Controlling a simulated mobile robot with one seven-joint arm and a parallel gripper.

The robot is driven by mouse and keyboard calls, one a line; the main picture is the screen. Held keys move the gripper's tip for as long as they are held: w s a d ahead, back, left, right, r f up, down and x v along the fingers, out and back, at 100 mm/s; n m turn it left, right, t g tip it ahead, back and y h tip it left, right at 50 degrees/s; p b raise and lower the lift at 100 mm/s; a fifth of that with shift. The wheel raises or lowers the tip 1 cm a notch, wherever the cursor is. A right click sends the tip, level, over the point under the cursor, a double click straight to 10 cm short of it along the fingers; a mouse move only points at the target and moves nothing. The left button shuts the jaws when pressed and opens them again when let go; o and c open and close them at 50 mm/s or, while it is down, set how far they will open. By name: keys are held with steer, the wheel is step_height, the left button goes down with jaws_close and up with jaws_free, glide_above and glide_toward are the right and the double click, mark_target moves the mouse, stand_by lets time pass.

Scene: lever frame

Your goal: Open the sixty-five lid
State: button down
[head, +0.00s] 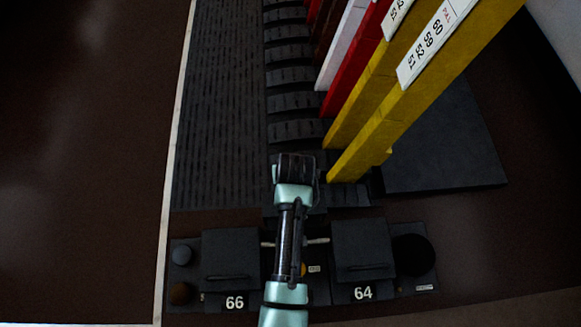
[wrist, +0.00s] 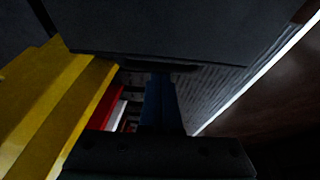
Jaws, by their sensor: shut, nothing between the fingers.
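The sixty-five lid's place lies between the boxes marked 66 (head: 230,262) and 64 (head: 362,258) in the head view, and my arm covers most of it. No 65 number shows. A yellow spot (head: 303,269) and a small label show beside my arm there. My gripper (head: 294,168) is beyond the boxes, near the lever bases; its fingertips are hidden in the head view. In the wrist view my gripper (wrist: 160,80) is shut and empty. Its tips are close to the edge of a dark panel (wrist: 180,30) with a narrow lip; I cannot tell whether they touch, or whether this is the lid.
Tall yellow (head: 405,95), red (head: 350,70) and white (head: 341,45) levers stand close to the right of my gripper. A ribbed dark plate (head: 225,100) lies to the left. A black round knob (head: 412,254) sits right of box 64. Brown floor at far left is clear.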

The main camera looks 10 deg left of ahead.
steer(key=shift+s, duration=0.1)
steer(key=p+v, duration=0.9)
steer(key=v, duration=0.3)
steer(key=shift+r, duration=0.45)
